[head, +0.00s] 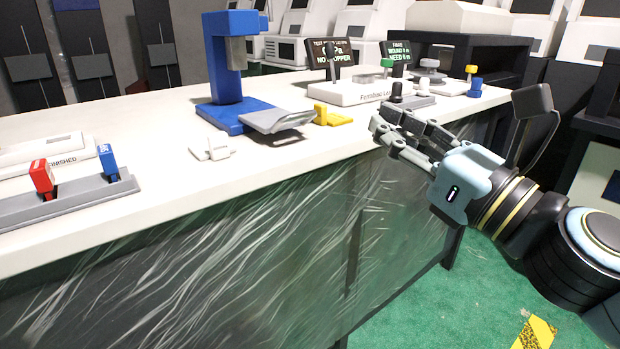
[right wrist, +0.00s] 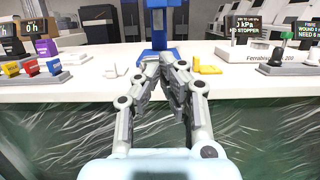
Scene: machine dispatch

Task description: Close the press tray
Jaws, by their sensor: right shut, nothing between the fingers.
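The blue press (head: 228,85) stands on the white bench, with its column upright and a wide blue base. Its grey press tray (head: 278,120) sticks out from the base toward the bench's front edge. My right gripper (head: 380,128) is shut and empty, just off the front edge and to the right of the tray, apart from it. In the right wrist view the shut fingers (right wrist: 166,66) point at the press (right wrist: 158,22), whose lower part and tray are largely hidden behind them. My left gripper is not in view.
On the white bench (head: 150,110), a yellow piece (head: 330,116) lies right of the tray and a small white piece (head: 212,149) left of it. A grey rack (head: 70,200) holds red and blue items. Testers with dark displays (head: 330,52) stand behind right.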

